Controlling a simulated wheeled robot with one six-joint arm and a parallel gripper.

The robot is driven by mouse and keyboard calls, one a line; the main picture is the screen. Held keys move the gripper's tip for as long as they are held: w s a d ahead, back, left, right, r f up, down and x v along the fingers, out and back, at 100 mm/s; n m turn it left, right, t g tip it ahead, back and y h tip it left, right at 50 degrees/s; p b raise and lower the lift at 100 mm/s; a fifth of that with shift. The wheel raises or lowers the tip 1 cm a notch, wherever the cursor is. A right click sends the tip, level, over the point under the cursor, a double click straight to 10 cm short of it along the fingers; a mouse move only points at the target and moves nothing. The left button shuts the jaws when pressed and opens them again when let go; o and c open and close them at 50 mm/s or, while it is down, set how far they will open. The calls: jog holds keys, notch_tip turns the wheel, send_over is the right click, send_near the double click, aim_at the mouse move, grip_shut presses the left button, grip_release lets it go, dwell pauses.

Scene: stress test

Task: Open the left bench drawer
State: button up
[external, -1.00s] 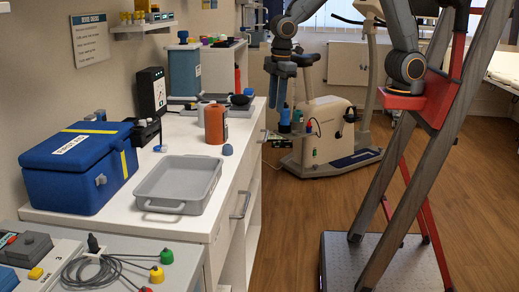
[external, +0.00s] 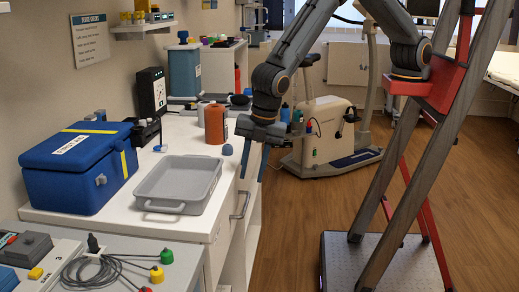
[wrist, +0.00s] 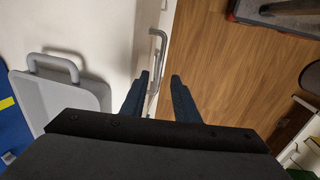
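The white bench (external: 190,222) has a drawer front on its right side with a grey bar handle (external: 240,205). That drawer looks shut. My gripper (external: 253,178) is open and empty, its dark blue fingers pointing down beside the bench edge, a little above and behind this handle. In the wrist view a bar handle (wrist: 161,46) lies just beyond the fingertips of my gripper (wrist: 161,76), roughly in line with the gap between them. The fingers do not appear to touch it. The drawer front farther along the bench is partly hidden by my gripper.
A grey tray (external: 150,206) stands on the bench near its edge, with a blue box (external: 65,190) beside it. An orange canister (external: 215,125) and a blue knob (external: 228,150) are farther back. An exercise bike (external: 325,135) stands behind. The wooden floor (external: 300,210) beside the bench is clear.

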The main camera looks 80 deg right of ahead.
aim_at(246, 202)
jog(key=shift+w+f+p, duration=0.25)
jog(key=shift+f+p, duration=0.15)
jog(key=shift+f, duration=0.9)
jog(key=shift+w+f+p, duration=0.25)
jog(key=shift+f+p, duration=0.1)
jog(key=shift+f, duration=1)
jog(key=shift+w+f+p, duration=0.25)
jog(key=shift+f+p, duration=0.15)
jog(key=shift+f, duration=0.9)
jog(key=shift+c, duration=0.3)
grip_shut()
